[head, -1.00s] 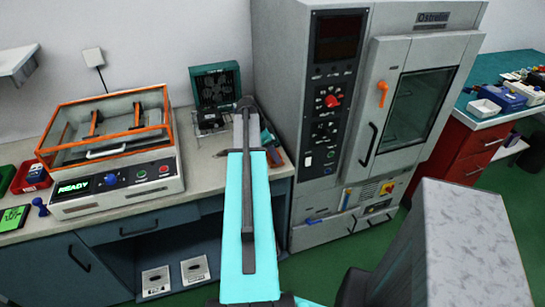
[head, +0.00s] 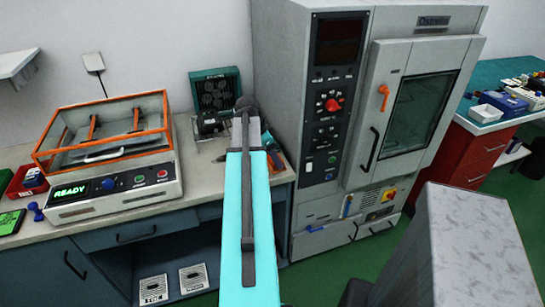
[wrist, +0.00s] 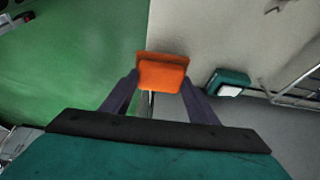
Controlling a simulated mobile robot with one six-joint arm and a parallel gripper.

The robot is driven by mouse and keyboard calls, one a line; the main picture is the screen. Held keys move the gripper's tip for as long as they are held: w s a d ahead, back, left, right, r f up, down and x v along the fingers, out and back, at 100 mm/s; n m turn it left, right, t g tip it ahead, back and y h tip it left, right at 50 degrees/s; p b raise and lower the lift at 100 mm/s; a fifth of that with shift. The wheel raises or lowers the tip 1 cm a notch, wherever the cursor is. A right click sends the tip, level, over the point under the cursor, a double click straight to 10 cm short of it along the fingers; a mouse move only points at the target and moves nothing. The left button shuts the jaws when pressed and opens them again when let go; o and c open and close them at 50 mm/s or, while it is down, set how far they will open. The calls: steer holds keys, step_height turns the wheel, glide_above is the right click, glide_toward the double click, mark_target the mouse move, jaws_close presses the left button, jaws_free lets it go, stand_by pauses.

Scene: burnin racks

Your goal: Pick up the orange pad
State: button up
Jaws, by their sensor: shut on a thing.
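The orange pad (wrist: 162,72) shows in the wrist view, between the tips of my gripper (wrist: 160,82). My gripper's two dark fingers are shut on it, one on each side. Below the pad in that view are the green floor at left and the pale worktop at right; how high the pad is above them I cannot tell.
A teal and white item (wrist: 228,82) lies right of the pad. In the head view, an orange-framed machine (head: 115,155) stands left, a teal fan unit (head: 215,95) behind, and a tall grey chamber (head: 335,120) close on the right. The worktop (head: 200,170) is partly clear.

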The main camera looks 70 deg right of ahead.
steer(key=s+a+b, duration=0.5)
steer(key=a+b, duration=0.3)
steer(key=a, duration=0.2)
steer(key=shift+a+r, duration=0.15)
steer(key=shift+r, duration=0.3)
steer(key=shift+s+a+b, duration=0.15)
steer(key=shift+b, duration=0.25)
steer(key=shift+r, duration=0.1)
stand_by(0.3)
